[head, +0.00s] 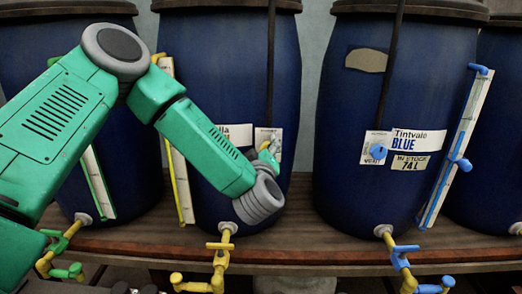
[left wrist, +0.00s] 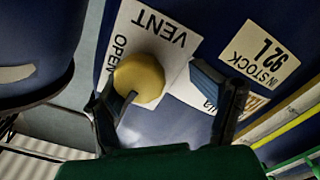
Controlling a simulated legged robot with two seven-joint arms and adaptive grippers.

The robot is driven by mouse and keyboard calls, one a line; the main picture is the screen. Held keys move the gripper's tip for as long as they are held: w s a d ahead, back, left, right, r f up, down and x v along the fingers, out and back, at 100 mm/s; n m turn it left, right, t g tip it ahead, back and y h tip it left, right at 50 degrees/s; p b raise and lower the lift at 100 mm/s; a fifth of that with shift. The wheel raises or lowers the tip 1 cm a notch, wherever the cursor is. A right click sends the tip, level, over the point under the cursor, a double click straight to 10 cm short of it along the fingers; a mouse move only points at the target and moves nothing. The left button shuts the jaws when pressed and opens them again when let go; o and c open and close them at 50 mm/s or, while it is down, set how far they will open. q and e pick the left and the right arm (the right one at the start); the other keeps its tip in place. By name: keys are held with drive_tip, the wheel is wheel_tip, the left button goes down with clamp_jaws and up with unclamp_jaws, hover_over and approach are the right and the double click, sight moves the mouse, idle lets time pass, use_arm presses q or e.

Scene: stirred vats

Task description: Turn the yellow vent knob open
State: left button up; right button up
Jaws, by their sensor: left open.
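The yellow vent knob (left wrist: 138,78) is round and sits on a white VENT label (left wrist: 172,42) on a dark blue vat, with the word OPEN beside it. My left gripper (left wrist: 166,82) is open in front of the vat. In the left wrist view its left finger overlaps the knob's lower edge, and I cannot tell whether it touches. The right finger is apart from the knob, to its right. In the head view my green arm reaches the middle vat (head: 285,75), and my wrist hides most of the gripper and knob. My right gripper is not in view.
A vat to the right has a blue vent knob (head: 378,151), a blue tap (head: 402,262) and a sight gauge (head: 458,150). A yellow tap (head: 220,262) is below my wrist. The vats stand on a wooden shelf (head: 320,240), with a gap between the middle and right vats.

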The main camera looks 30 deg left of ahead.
use_arm(q)
drive_tip(key=shift+w+d+r, duration=0.1)
drive_tip(key=shift+w+d, duration=0.05)
drive_tip(key=shift+d, duration=0.9)
drive_tip(key=c, duration=1)
drive_tip(key=shift+d, duration=0.35)
drive_tip(key=shift+c, duration=0.7)
drive_tip(key=shift+a, duration=0.6)
drive_tip(key=shift+d, duration=0.15)
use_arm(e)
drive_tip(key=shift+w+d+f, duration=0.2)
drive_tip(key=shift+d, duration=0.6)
